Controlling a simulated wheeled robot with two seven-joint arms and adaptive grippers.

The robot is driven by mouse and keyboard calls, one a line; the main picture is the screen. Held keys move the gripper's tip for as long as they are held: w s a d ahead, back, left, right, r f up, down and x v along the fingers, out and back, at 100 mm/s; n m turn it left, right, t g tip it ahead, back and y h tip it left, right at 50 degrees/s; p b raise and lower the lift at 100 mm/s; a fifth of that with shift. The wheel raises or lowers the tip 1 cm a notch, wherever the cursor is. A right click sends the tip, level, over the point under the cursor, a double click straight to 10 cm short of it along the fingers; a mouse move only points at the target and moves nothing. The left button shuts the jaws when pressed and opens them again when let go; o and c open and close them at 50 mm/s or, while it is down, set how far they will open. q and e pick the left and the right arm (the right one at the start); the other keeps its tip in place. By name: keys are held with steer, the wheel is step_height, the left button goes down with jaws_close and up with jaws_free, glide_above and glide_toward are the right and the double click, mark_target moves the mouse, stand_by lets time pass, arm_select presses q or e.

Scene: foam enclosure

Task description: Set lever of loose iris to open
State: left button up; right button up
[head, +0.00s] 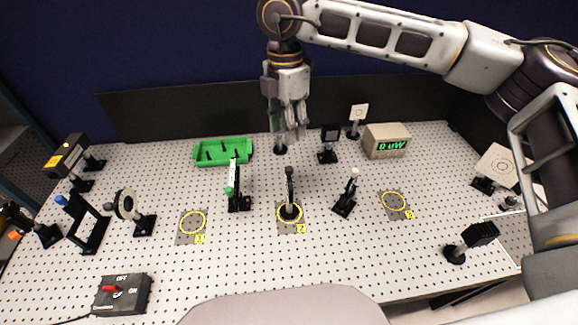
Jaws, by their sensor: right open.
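A small black post-mounted part (290,190) stands upright on a round base inside the middle yellow ring; it may be the loose iris, but I see it nearly edge-on and cannot make out a lever. A grey-white round ring mount (126,205) on a black base stands at the left; its opening faces partly toward me. My right gripper (293,135) hangs fingers down above the back middle of the board, behind and above the black part. It is open and holds nothing visible. My left gripper is not in view.
A green tray (222,163) and a power meter (387,141) reading "0 uW" stand at the back. A green-tipped mount (238,187) and a white-tipped mount (346,194) flank the middle ring. A switch box (121,295) is front left.

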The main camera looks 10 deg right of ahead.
mark_target(289, 167)
steer(key=f+p, duration=0.1)
steer(key=f, duration=0.3)
steer(key=f+p, duration=0.1)
steer(key=f, duration=0.8)
steer(key=shift+s+d+f+p, duration=0.1)
steer(key=shift+s+d+p, duration=0.05)
steer(key=shift+s+p, duration=0.2)
jaws_close()
